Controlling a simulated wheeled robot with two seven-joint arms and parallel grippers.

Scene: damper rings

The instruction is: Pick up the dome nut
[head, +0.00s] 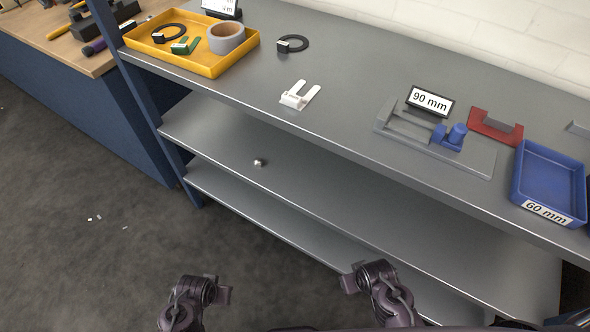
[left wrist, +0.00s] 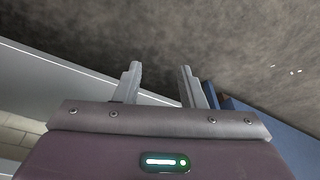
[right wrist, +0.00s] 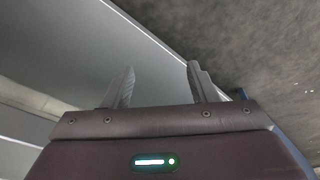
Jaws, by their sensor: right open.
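The dome nut (head: 258,162) is a small shiny metal piece on the middle shelf, near its front left part, in the head view. My left gripper (head: 226,290) is low in the head view, in front of the shelves and well apart from the nut. Its two fingers (left wrist: 160,85) are spread and empty in the left wrist view. My right gripper (head: 350,280) is also in front of the shelves, below and right of the nut. Its fingers (right wrist: 160,85) are apart with nothing between them. The nut does not show in either wrist view.
The top shelf (head: 340,140) overhangs the middle shelf (head: 330,195). On top stand a yellow tray (head: 222,70), a white forked part (head: 298,96), a grey fixture (head: 480,160) and a blue bin (head: 548,180). A blue upright (head: 130,75) bounds the left end.

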